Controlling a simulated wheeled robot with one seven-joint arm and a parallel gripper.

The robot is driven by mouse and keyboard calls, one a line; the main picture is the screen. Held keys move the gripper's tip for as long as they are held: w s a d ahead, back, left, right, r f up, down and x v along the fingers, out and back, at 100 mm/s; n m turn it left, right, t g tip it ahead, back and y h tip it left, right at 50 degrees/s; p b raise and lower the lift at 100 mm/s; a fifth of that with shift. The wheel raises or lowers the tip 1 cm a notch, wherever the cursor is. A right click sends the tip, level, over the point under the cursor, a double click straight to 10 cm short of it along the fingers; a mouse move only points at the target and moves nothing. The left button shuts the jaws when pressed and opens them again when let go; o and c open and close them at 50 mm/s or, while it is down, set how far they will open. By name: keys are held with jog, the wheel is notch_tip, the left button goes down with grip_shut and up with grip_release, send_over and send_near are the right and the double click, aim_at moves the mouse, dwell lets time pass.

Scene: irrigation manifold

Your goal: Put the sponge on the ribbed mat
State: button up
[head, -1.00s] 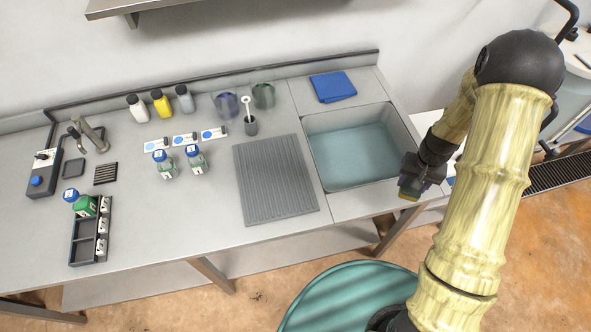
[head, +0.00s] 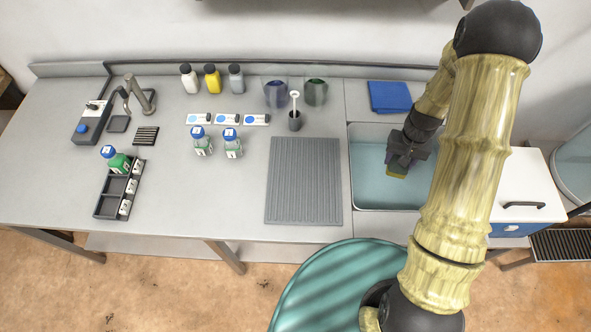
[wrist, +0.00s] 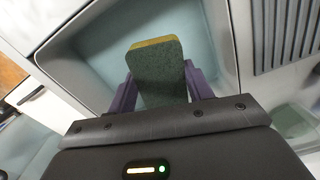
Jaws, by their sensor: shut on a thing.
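The sponge (wrist: 158,75), green with a yellow layer, is held between the fingers of my gripper (wrist: 162,92) in the wrist view. In the head view the sponge (head: 397,171) shows as a small yellow-green piece below my gripper (head: 400,160), over the sink basin. My gripper is shut on it. The grey ribbed mat (head: 304,182) lies flat and bare on the counter, left of the sink and of my gripper. Part of the mat (wrist: 286,35) also shows at the upper right of the wrist view.
The sink (head: 366,195) has a raised rim beside the mat. A dark cup with a white brush (head: 295,120) stands behind the mat. Two bottles with blue caps (head: 232,143) stand to its left. A folded blue cloth (head: 390,97) lies behind the sink.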

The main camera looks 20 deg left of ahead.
jog(key=shift+w+a, duration=0.2)
jog(key=shift+w, duration=0.25)
jog(key=shift+s, duration=0.2)
jog(key=shift+s+a, duration=0.15)
jog(key=s+a+r+n+b, duration=0.1)
jog(key=s+a+n+b, duration=0.1)
jog(key=a+n, duration=0.6)
jog(key=s+a+r+n+b, duration=0.1)
jog(key=s+a+n+b, duration=0.2)
jog(key=a+n, duration=0.5)
jog(key=s+a+r+n+b, duration=0.2)
jog(key=a+n+b, duration=0.2)
jog(key=a+n, duration=0.5)
jog(key=n, duration=0.4)
jog(key=shift+s+n, duration=0.15)
jog(key=shift+n, duration=0.25)
jog(key=shift+a+r, duration=0.1)
jog(key=shift+f, duration=3.15)
jog(key=shift+f, duration=0.1)
